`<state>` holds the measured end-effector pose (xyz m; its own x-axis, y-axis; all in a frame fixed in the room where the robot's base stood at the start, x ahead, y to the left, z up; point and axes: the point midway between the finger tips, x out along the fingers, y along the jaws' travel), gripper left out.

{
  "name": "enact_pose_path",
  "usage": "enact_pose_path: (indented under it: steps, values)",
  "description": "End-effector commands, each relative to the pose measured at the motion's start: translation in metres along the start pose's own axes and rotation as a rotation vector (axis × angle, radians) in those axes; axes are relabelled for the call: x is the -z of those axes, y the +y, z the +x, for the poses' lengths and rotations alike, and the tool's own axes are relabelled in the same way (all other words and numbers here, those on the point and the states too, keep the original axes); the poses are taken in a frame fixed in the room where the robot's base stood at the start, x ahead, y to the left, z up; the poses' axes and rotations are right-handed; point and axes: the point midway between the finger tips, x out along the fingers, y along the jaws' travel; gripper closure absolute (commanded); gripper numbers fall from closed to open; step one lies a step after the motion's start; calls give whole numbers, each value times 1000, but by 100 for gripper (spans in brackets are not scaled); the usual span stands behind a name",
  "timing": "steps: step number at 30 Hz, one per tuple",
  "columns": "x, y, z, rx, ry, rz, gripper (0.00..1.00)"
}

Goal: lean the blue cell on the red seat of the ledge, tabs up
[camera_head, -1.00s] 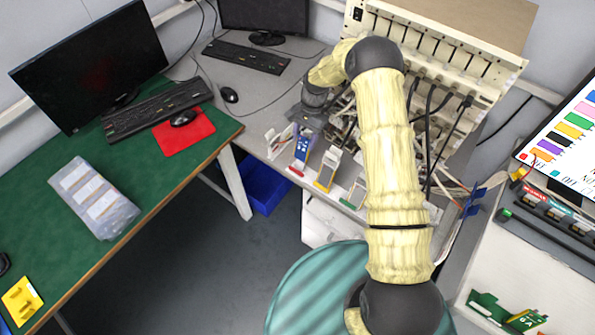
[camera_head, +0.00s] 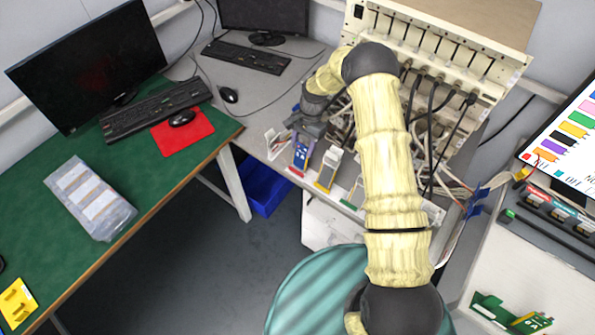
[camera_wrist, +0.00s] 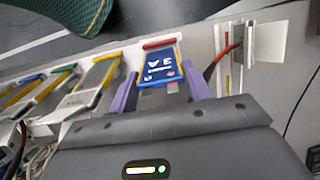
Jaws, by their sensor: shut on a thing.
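The blue cell (camera_head: 300,156) is upright to slightly tilted at the front edge of the grey bench, just behind the red seat (camera_head: 296,172). My gripper (camera_head: 304,137) is shut on the cell's upper part. In the wrist view the blue cell (camera_wrist: 160,68) lies between the two purple fingers of my gripper (camera_wrist: 160,91), its lettered face showing. Its far end is at the red seat (camera_wrist: 160,43); I cannot tell whether it bears on it. The tabs are on the gripper side, mostly hidden.
A grey cell (camera_head: 328,168) leans at a yellow seat just right of the blue cell. A white bracket (camera_head: 275,143) stands close on the left. Black cables and the cream rack (camera_head: 440,60) are behind. A blue bin (camera_head: 265,188) is below the bench edge.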

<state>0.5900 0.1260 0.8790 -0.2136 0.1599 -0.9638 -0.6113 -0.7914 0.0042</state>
Motion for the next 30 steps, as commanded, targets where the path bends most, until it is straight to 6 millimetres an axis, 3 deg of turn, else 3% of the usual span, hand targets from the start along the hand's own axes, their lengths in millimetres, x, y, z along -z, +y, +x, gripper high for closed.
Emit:
enact_pose_path:
  steps: [30]
  values:
    - [0,-1,18,0,-1,0,64]
